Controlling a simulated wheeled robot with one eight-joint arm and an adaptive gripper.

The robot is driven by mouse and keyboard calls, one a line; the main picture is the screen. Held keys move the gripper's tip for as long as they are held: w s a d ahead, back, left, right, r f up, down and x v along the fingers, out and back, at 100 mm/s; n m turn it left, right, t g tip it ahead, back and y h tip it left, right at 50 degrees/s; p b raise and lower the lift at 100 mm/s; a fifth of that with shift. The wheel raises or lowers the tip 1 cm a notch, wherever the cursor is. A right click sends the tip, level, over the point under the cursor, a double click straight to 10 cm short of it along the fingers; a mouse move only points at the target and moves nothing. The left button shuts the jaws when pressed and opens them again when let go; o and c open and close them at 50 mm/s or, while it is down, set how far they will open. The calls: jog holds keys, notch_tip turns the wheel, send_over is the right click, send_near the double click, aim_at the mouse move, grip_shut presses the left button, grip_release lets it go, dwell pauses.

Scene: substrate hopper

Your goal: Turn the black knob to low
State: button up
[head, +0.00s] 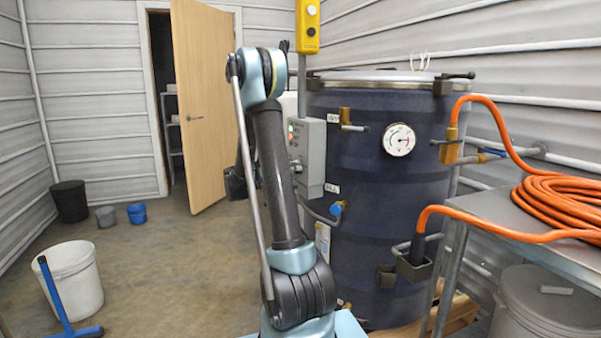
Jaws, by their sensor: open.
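The grey control box (311,158) is fixed to the left side of the dark blue drum. Small red and green marks show on its left-facing front, which I see at a steep angle. A small dark shape (297,166) lies at that front; I cannot tell whether it is the black knob or a fingertip, and the knob's setting is not readable. My gripper (236,183) is a dark form left of the box, largely hidden behind my own upper arm. It is open, and any contact with the knob is hidden.
The drum (375,235) carries a dial gauge (398,139) and brass valves. An orange hose (560,200) lies coiled on a metal table (525,222) at right. Buckets and an open door (205,105) stand left; the floor between is clear.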

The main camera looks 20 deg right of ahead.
jog(key=s+a, duration=0.1)
jog(key=a, duration=1)
jog(key=shift+s+a, duration=0.3)
jog(key=shift+a, duration=0.1)
jog(key=shift+d, duration=0.1)
